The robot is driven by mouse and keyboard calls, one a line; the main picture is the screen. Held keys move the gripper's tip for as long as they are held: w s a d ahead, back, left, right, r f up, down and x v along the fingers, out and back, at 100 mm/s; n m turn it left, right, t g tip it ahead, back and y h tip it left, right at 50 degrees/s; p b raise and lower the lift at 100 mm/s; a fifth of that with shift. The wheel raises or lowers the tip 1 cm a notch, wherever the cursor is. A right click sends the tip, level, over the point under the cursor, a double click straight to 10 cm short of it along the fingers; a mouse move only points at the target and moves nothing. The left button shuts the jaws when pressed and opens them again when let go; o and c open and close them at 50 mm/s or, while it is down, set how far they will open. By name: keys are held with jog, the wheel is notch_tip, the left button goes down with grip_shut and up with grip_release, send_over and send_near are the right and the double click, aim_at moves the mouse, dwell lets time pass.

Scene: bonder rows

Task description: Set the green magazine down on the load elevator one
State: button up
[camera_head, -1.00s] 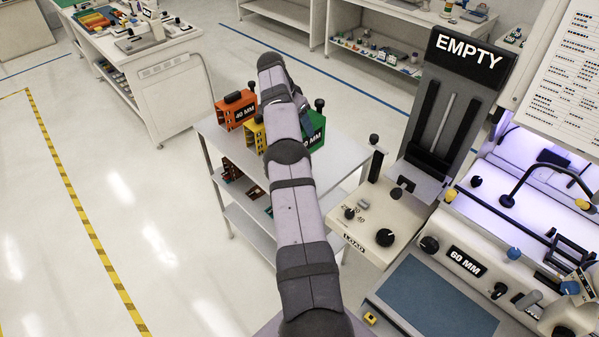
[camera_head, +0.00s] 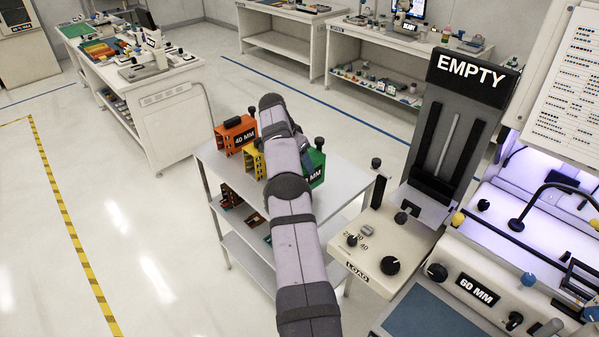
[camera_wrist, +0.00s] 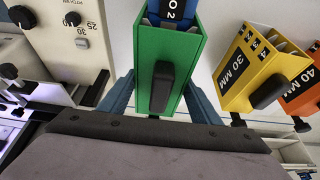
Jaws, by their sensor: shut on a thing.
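The green magazine (camera_head: 316,170) is on the right of the cart top in the head view, partly hidden by my arm. In the wrist view the green magazine (camera_wrist: 188,45) has a black knob facing me. My gripper (camera_wrist: 160,100) has a blue-grey finger on each side of it and is shut on it. The head view hides the fingers behind my arm. I cannot tell whether the magazine touches the cart. The load elevator (camera_head: 437,150) is a dark upright tower with an EMPTY sign, behind a cream panel marked LOAD (camera_head: 357,270).
A yellow magazine (camera_wrist: 240,75) and an orange magazine (camera_head: 234,134) stand left of the green one on the cart (camera_head: 345,182). A blue piece (camera_wrist: 170,12) shows beyond the green magazine. The bonder marked 60 MM (camera_head: 477,289) stands at right. Open floor lies left of the cart.

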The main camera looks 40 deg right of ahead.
jog(key=shift+f+p, duration=0.6)
jog(key=shift+f, duration=1.2)
jog(key=shift+f, duration=0.15)
jog(key=o, duration=1.6)
jog(key=shift+f, duration=0.1)
jog(key=shift+f, duration=0.1)
